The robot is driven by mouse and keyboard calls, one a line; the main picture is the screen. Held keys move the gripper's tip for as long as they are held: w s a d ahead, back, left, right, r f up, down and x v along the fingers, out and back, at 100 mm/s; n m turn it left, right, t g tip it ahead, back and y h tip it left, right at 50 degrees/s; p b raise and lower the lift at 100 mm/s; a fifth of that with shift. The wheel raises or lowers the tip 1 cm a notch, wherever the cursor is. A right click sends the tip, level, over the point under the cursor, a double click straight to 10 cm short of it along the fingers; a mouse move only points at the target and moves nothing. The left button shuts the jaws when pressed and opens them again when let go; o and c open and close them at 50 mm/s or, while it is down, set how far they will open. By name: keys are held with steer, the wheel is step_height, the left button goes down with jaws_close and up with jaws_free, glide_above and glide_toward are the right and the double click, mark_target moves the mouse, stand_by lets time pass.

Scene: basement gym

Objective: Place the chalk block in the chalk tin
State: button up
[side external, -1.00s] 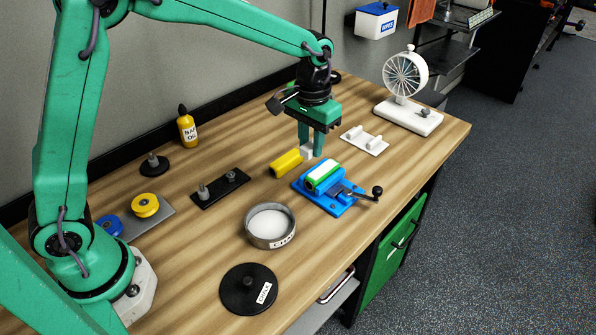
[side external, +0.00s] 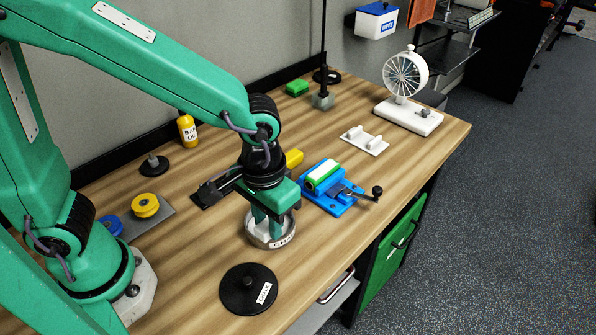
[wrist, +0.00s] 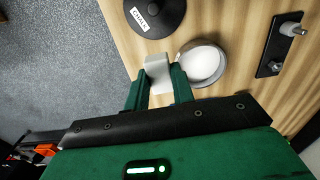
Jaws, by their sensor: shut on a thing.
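My gripper (side external: 267,228) points down at the chalk tin (side external: 284,241), a round grey tin with a label. In the wrist view my gripper (wrist: 158,78) is shut on the white chalk block (wrist: 158,68), between its two green fingers. There the block shows just left of the tin (wrist: 223,70), whose white inside is in view. In the side view the fingers overlap the tin's opening. I cannot tell whether the block is above the rim or inside it. The black round lid (side external: 232,292) lies apart on the table, label up; it also shows in the wrist view (wrist: 165,18).
A blue vise (side external: 345,203) with a green and white top stands right of the tin. A black plate with pegs (wrist: 275,50) lies beyond the tin. Yellow (side external: 145,205) and blue discs are at left.

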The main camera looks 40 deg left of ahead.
steer(key=shift+s+f, duration=0.2)
steer(key=shift+s, duration=0.9)
steer(key=w+a+f, duration=0.2)
steer(key=w, duration=0.1)
steer(key=w+a+f, duration=0.2)
steer(key=w+a, duration=0.1)
steer(key=w+a+f, duration=0.2)
steer(key=f, duration=0.1)
steer(key=shift+w+a, duration=0.35)
steer(key=shift+w, duration=0.05)
steer(key=shift+f, duration=2)
steer(key=shift+f, duration=0.15)
steer(key=o, duration=1)
steer(key=shift+c, duration=0.2)
step_height(320, 180, up, 12)
steer(key=shift+r, duration=0.2)
